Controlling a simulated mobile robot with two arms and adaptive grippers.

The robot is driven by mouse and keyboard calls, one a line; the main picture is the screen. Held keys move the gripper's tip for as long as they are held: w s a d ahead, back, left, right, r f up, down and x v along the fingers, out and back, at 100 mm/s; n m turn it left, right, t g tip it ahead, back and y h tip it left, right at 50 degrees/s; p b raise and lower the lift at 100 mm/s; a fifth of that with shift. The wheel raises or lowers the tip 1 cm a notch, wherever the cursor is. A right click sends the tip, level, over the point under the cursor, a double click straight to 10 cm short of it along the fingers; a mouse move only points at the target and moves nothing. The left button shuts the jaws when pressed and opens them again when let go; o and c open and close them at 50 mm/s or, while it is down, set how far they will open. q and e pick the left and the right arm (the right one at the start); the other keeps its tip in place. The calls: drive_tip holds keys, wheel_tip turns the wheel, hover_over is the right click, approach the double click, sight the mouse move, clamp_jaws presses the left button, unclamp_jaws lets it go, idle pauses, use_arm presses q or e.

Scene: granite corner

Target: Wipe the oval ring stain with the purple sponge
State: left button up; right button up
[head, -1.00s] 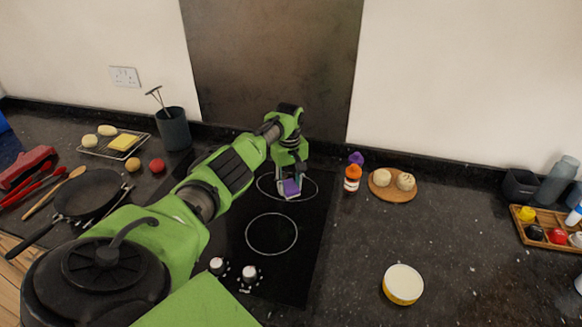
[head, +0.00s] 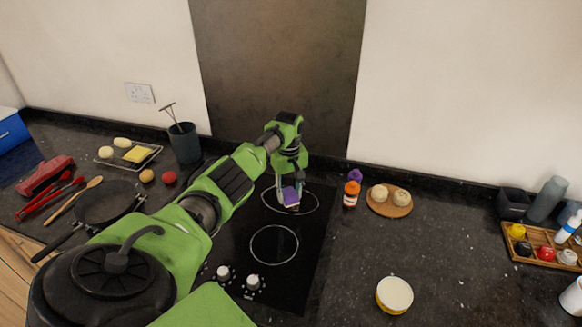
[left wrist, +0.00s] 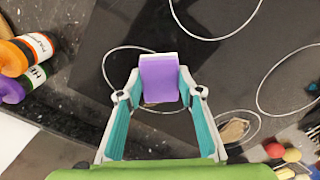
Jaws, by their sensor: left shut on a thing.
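My left gripper (head: 289,183) is shut on the purple sponge (head: 291,196), over the rear burner ring of the black hob (head: 305,250). In the left wrist view the purple sponge (left wrist: 158,80) sits between the teal finger pads of my left gripper (left wrist: 160,95). I cannot tell whether it touches the glass. A brownish patch (left wrist: 233,130), probably the oval ring stain, lies inside a small ring right of the gripper in the left wrist view. In the head view my left arm hides that area. My right gripper is not in view.
An orange bottle (head: 351,193) and a purple-capped one stand right of the hob, near a round board (head: 390,203) with two buns. A yellow-sided bowl (head: 394,295) is at front right. A pan (head: 105,205) and utensils lie left. The right middle counter is clear.

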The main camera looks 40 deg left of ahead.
use_arm(q)
wheel_tip(320, 180, up, 2)
drive_tip(key=shift+s+r+p, duration=0.1)
drive_tip(key=shift+p, duration=0.25)
idle(0.4)
